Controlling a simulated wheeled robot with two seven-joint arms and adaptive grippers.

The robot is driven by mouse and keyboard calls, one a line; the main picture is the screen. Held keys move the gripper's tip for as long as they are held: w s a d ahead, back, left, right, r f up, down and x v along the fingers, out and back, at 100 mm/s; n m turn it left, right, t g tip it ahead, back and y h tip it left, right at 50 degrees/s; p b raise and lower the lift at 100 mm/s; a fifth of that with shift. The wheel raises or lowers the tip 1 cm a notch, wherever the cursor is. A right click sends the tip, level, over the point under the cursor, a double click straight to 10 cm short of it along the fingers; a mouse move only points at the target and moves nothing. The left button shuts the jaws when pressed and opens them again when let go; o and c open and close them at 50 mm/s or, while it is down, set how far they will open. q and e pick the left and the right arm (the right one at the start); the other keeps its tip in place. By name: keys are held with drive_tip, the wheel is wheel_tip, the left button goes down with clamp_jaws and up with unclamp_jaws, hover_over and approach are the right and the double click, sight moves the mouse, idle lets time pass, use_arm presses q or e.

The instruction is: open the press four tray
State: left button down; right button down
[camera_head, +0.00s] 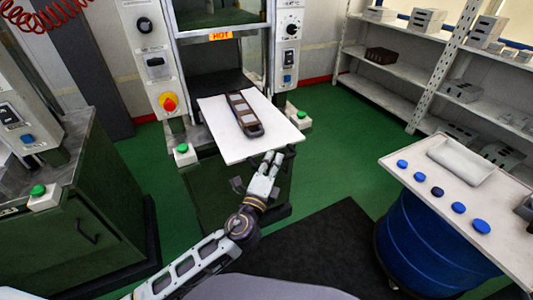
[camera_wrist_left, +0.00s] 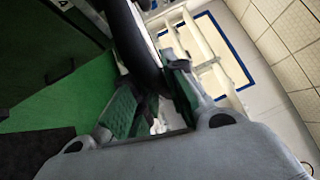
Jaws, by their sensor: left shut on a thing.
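The press tray (camera_head: 222,122) is a white plate that sticks out of the front of the press (camera_head: 215,52) under a HOT label. A dark mould (camera_head: 243,114) with several grey cavities lies on it. My left gripper (camera_head: 271,163) is at the tray's front edge, on its right half. In the left wrist view my left gripper (camera_wrist_left: 152,95) has its green-padded fingers shut on a dark curved bar (camera_wrist_left: 136,45), which looks like the tray's handle. The handle is mostly hidden in the head view. My right gripper is out of view.
Green buttons (camera_head: 183,149) flank the tray on both sides. Another press with a green cabinet (camera_head: 85,200) stands at left. A blue drum (camera_head: 425,245) and a white tabletop (camera_head: 480,200) with blue caps are at right. Shelves (camera_head: 385,85) stand behind. Green floor lies between.

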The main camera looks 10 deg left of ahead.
use_arm(q)
drive_tip(key=shift+s+d+r, duration=0.25)
drive_tip(key=shift+s+d, duration=0.1)
drive_tip(key=shift+s, duration=0.05)
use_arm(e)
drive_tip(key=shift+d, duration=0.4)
use_arm(q)
drive_tip(key=c, duration=1.5)
unclamp_jaws()
drive_tip(key=shift+o, duration=0.2)
drive_tip(key=shift+f, duration=0.1)
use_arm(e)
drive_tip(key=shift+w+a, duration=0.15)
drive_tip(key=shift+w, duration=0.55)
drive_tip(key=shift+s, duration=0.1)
use_arm(q)
drive_tip(key=v, duration=1.2)
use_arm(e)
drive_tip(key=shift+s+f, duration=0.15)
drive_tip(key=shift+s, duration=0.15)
